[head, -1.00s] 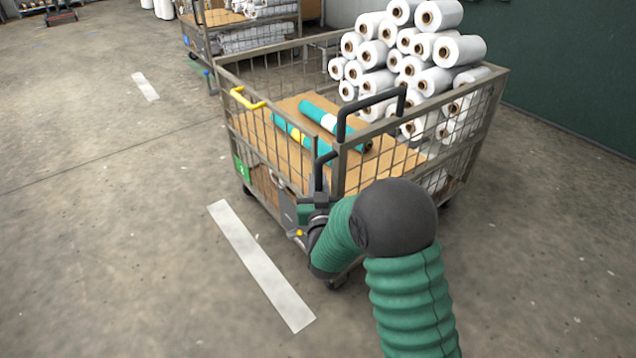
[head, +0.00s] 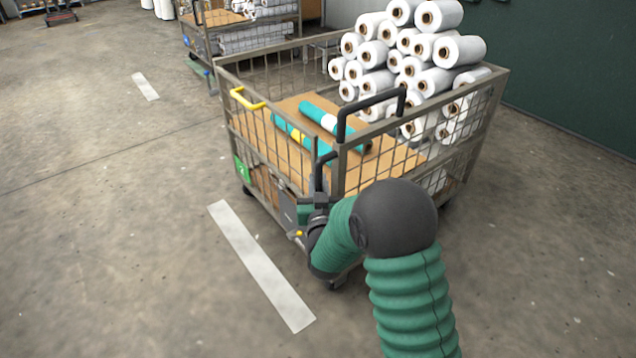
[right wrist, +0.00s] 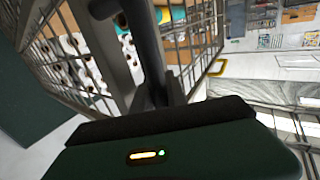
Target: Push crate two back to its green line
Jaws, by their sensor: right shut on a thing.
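A grey wire-mesh crate on castors (head: 470,148) stands right of centre in the head view. Its near side has a black handle (head: 372,102). My right gripper (head: 318,200) is at the crate's near corner, shut on the black handle's lower part. The handle also runs up from the gripper in the right wrist view (right wrist: 146,48). A green tag (head: 242,170) is on the crate's left side; I cannot read it. A pale, whitish floor line (head: 262,268) lies left of the crate, apart from it. No green line shows. My left gripper is out of view.
The crate holds white rolls (head: 436,50) and teal rolls (head: 330,117) on cardboard. Its left side has a yellow handle (head: 248,98). Another loaded crate (head: 200,40) stands behind, near a second pale line (head: 146,87). A dark green wall (head: 570,80) is at right. The left floor is clear.

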